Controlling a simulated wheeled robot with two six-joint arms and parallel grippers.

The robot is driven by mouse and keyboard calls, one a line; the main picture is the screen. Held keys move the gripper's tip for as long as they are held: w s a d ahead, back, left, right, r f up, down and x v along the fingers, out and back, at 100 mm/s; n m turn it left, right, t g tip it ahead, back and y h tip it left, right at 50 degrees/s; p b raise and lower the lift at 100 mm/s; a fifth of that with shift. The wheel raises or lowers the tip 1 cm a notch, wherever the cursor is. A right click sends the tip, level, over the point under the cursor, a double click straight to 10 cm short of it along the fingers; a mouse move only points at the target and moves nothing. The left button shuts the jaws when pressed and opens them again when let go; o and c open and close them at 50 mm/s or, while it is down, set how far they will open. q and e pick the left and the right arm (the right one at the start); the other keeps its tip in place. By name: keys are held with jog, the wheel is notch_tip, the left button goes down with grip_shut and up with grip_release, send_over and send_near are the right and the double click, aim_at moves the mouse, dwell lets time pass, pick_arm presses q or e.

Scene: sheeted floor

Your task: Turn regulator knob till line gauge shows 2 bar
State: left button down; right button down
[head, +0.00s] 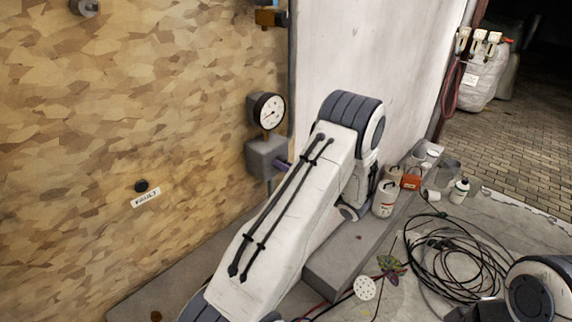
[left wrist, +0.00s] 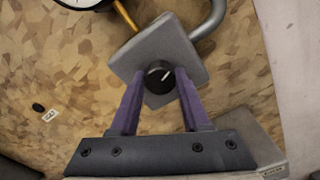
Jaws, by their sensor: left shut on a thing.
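The regulator is a grey box (head: 266,158) on the wooden wall, with a round white line gauge (head: 268,111) above it. The gauge's needle and figures are too small to read. In the left wrist view the grey box (left wrist: 172,48) faces me, with the round black regulator knob (left wrist: 159,77) and its light pointer mark at its front. My left gripper (left wrist: 160,86) has its purple fingers on both sides of the knob and is shut on it. In the head view my left arm hides the knob, and only a bit of purple finger (head: 283,164) shows. My right gripper is not in view.
A black button (head: 141,186) sits above a FAULT label (head: 146,198) on the wall. A grey step (head: 335,262) runs along the pale wall, with white canisters (head: 385,198) by it. Coiled black cable (head: 455,255) lies on the sheeted floor at right.

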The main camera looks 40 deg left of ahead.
pick_arm(q)
jog(key=shift+m, duration=0.5)
jog(key=shift+c, duration=1.9)
grip_release()
jog(key=shift+d, duration=0.1)
jog(key=d+b, duration=0.5)
jog(key=d, duration=0.5)
jog(key=shift+s+d, duration=0.15)
jog(key=shift+s, duration=0.25)
